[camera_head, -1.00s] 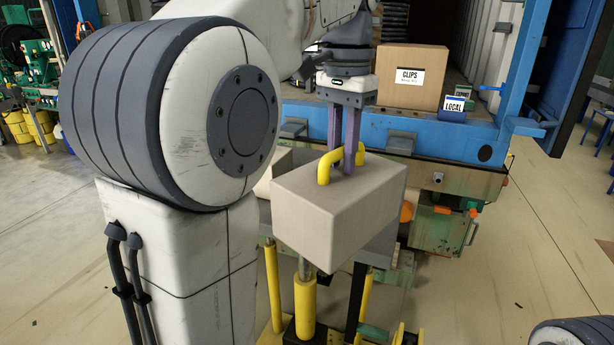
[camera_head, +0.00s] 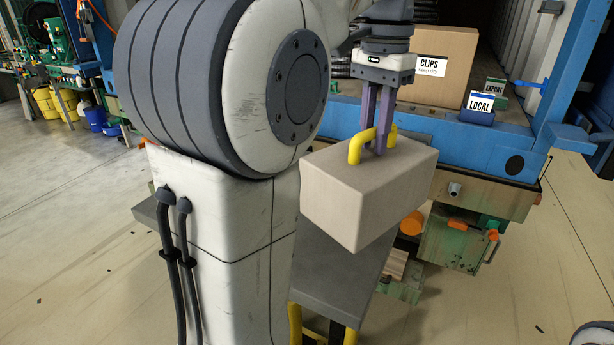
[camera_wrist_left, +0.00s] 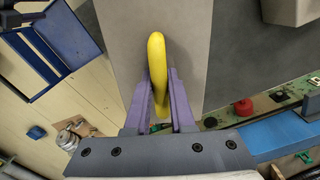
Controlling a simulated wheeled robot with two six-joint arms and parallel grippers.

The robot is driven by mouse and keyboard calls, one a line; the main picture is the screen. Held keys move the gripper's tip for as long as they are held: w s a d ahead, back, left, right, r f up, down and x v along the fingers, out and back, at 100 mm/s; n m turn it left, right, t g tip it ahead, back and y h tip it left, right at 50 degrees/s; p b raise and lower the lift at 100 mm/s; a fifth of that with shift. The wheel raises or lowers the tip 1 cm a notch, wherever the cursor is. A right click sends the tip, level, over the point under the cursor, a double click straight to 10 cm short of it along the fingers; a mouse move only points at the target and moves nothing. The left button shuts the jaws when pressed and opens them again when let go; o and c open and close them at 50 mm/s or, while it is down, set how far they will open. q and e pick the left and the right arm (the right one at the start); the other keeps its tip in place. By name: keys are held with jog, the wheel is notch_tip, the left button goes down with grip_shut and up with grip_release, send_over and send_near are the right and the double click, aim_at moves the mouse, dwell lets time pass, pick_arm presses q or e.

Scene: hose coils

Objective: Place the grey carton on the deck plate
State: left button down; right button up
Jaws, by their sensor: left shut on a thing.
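The grey carton (camera_head: 370,190) is a pale box with a yellow handle on top. My left gripper (camera_head: 379,150) is shut on that handle and holds the carton up, slightly tilted in the head view. In the left wrist view the purple fingers of my left gripper (camera_wrist_left: 160,105) stand on both sides of the yellow handle. A flat grey plate (camera_head: 345,275) on yellow legs lies lower, below the carton in the picture. I cannot tell for sure that it is the deck plate. My left arm hides much of it. My right gripper is not in view.
A blue-framed bay behind holds a brown CLIPS box (camera_head: 452,100). LOCAL (camera_head: 479,108) and EXPORT (camera_head: 496,88) signs stand on its edge. A green cabinet (camera_head: 455,240) is below. Open floor (camera_head: 90,270) lies at left. Part of another box (camera_wrist_left: 295,10) shows in the wrist view.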

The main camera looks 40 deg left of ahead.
pick_arm(q)
jog(key=shift+a+f, duration=0.1)
jog(key=shift+a, duration=0.35)
jog(key=a+f+p, duration=0.4)
jog(key=a+f, duration=0.6)
jog(key=shift+s+a+f, duration=0.25)
jog(key=shift+s+a, duration=0.05)
jog(key=shift+a, duration=0.1)
jog(key=shift+f, duration=0.1)
jog(key=c, duration=1.2)
grip_release()
jog(key=shift+f, duration=0.15)
jog(key=o, duration=0.4)
jog(key=shift+o, duration=0.2)
